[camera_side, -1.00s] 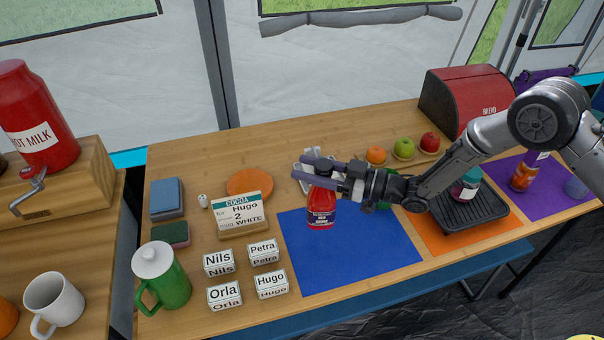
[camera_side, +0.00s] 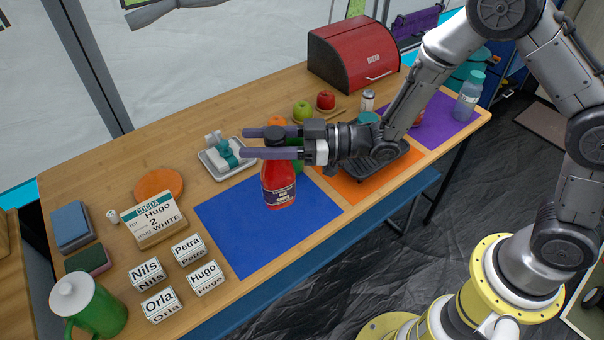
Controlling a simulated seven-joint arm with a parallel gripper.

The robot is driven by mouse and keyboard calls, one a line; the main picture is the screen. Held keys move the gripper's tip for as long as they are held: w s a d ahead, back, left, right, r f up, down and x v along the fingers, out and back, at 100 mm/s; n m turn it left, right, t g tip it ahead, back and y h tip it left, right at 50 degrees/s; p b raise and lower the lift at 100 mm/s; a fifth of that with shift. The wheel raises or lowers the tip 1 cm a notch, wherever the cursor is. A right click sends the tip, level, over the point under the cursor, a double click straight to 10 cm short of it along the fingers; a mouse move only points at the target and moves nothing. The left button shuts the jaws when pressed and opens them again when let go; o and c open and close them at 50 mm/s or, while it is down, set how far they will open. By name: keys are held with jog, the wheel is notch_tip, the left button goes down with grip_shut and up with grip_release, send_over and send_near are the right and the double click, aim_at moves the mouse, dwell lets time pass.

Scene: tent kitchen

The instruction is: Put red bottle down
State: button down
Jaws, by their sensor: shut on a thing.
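A red bottle (camera_side: 279,188) with a dark label and dark cap stands upright over the blue mat (camera_side: 233,236), around its middle. My gripper (camera_side: 257,143) lies level, coming from the right, shut on the bottle near its cap. One finger passes behind the neck and one in front. I cannot tell whether the bottle's base touches the mat or is slightly above it.
Name blocks (camera_side: 187,249) and a cocoa card (camera_side: 154,219) stand left of the mat. A white tray (camera_side: 229,169) is behind it. A black grill pan (camera_side: 374,164) on an orange mat (camera_side: 345,188) is to the right. A green object sits behind the bottle.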

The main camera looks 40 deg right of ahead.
jog(key=shift+s+d+f, duration=0.15)
jog(key=shift+s, duration=0.05)
jog(key=s+d+m+t+h, duration=0.3)
jog(key=s+d+h, duration=0.15)
jog(key=d, duration=0.55)
jog(key=s+d+m+t+h, duration=0.3)
jog(key=s+d, duration=0.2)
jog(key=d, duration=0.5)
jog(key=w+a+f, duration=0.2)
jog(key=w+f, duration=1)
jog(key=w, duration=0.1)
jog(key=shift+f, duration=0.2)
jog(key=shift+a+f, duration=0.1)
jog(key=shift+f, duration=0.05)
jog(key=shift+c, duration=1.8)
grip_release()
